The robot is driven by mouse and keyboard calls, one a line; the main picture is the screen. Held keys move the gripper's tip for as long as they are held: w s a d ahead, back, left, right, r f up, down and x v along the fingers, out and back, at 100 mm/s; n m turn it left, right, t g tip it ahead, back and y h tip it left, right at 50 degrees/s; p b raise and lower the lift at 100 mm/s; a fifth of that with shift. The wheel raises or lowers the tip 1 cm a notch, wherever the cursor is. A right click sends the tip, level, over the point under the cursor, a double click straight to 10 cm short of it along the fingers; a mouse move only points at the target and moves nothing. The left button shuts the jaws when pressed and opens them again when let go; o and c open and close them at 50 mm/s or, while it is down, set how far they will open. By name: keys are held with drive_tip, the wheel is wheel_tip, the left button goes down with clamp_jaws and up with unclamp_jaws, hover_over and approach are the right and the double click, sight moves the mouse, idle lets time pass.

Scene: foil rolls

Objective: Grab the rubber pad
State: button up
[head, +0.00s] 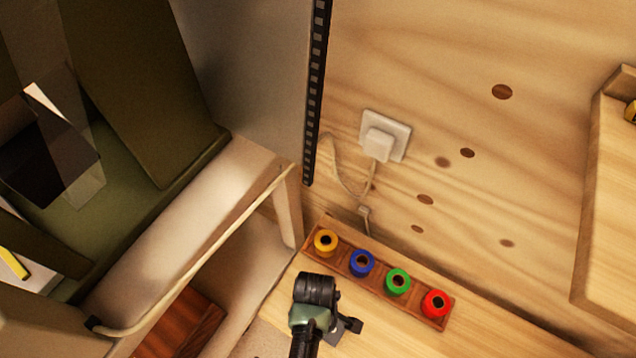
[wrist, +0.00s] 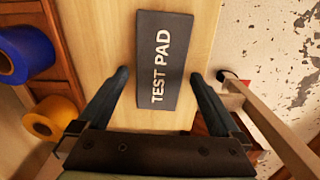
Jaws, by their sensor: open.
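The rubber pad (wrist: 161,60) is a dark grey rectangle with "TEST PAD" in white letters. It lies flat on the light wooden surface (wrist: 205,22) in the wrist view, between and beyond my two fingers. My gripper (wrist: 158,76) is open and empty, with one finger to each side of the pad.
A wooden rack (head: 375,283) holds yellow (head: 326,241), blue (head: 361,263), green (head: 397,281) and red (head: 436,303) rolls along the wall. A pale rail (head: 205,275) runs at the left. A socket with a plug (head: 378,143) is on the wall.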

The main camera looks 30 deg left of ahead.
drive_tip(key=shift+f, duration=0.3)
drive_tip(key=c, duration=1.4)
drive_tip(key=shift+r, duration=0.15)
